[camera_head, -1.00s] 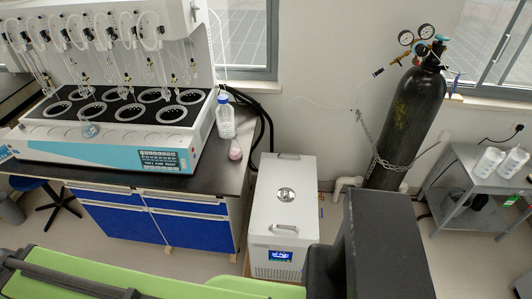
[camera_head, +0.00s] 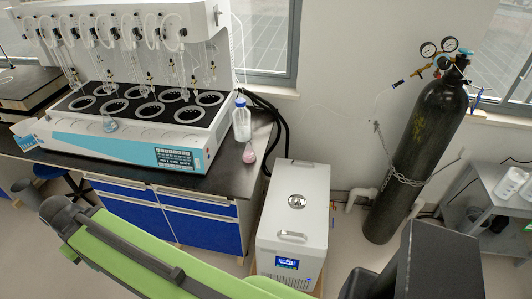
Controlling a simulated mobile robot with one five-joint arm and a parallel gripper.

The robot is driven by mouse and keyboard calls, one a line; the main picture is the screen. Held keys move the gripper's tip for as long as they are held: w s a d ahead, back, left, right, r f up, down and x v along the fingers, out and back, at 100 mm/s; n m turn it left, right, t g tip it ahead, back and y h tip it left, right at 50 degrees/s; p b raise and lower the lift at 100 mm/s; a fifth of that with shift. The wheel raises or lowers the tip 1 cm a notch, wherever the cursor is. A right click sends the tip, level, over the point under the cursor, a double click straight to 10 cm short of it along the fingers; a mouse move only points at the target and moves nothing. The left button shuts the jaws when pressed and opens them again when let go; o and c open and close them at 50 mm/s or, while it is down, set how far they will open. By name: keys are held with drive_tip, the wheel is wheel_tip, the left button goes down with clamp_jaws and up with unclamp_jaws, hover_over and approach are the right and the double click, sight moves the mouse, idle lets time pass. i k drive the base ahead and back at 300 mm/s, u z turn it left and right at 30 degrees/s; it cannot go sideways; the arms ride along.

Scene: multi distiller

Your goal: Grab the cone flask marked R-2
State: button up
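A small flask with pink contents (camera_head: 249,155) stands on the dark bench top, at the right end of the distiller. A clear flask (camera_head: 109,122) sits at the front left of the distiller's (camera_head: 120,145) black top, by the ring openings. Both look cone-shaped, but they are small, and no R-2 mark can be read on either. My gripper is not in view, so its state and its distance from the flasks do not show.
A clear bottle with a blue cap (camera_head: 241,122) stands just behind the pink flask. A white chiller box (camera_head: 292,215) is on the floor right of the bench (camera_head: 205,222). A chained black gas cylinder (camera_head: 420,150) and a grey side table (camera_head: 480,190) are farther right.

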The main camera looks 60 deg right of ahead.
sight(248, 155)
drive_tip(key=z, duration=0.2)
drive_tip(key=i, duration=1)
drive_tip(key=z, duration=0.05)
